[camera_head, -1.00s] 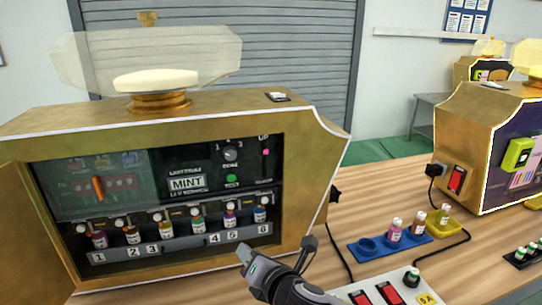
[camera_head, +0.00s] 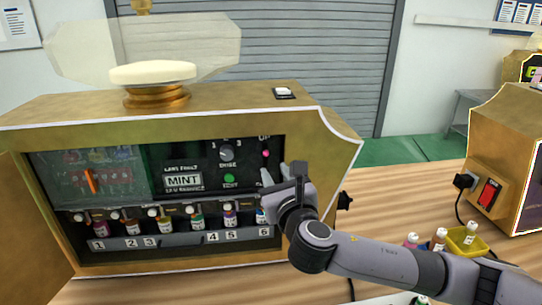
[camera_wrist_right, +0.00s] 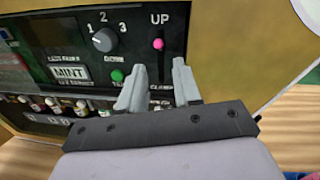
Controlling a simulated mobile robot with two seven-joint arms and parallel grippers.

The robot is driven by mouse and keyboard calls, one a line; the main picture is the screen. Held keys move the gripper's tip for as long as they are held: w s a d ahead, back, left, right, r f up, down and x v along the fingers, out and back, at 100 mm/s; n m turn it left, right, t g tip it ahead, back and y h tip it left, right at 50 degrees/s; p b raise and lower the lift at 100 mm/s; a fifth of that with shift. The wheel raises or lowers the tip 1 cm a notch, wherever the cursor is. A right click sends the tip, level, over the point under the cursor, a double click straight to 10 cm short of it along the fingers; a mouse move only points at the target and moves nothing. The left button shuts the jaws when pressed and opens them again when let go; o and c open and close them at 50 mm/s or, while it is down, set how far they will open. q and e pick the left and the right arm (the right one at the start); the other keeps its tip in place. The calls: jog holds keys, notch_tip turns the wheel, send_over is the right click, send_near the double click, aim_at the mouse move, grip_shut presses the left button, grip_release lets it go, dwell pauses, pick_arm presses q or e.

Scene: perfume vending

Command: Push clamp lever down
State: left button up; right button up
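The clamp lever, a pink knob (camera_head: 266,153) on a dark slot, sits at the top of its slot near the "UP" label on the machine's black panel. In the right wrist view the pink knob (camera_wrist_right: 158,44) shows just beyond and above the fingertips. My right gripper (camera_head: 275,175) is in front of the panel's right end, a little below the knob. In the right wrist view its two grey fingers (camera_wrist_right: 159,74) stand apart with nothing between them, on either side of the slot's line. Whether they touch the panel cannot be told. My left gripper is out of view.
The dose dial (camera_wrist_right: 104,39) and green test button (camera_wrist_right: 117,75) lie left of the lever. Several small bottles (camera_head: 165,220) stand in numbered slots below. The gold housing (camera_head: 325,150) edges the panel on the right. A yellow tray (camera_head: 464,242) and bottles stand on the table at right.

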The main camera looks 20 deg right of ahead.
jog(key=shift+w+d+p, duration=0.1)
jog(key=shift+w+d, duration=0.1)
jog(key=shift+w, duration=1)
jog(key=shift+w+d+p, duration=0.15)
jog(key=shift+w+d, duration=0.05)
jog(key=shift+w, duration=0.95)
jog(key=shift+w+d+p, duration=0.1)
jog(key=shift+w+d, duration=0.1)
jog(key=shift+w, duration=1)
grip_shut()
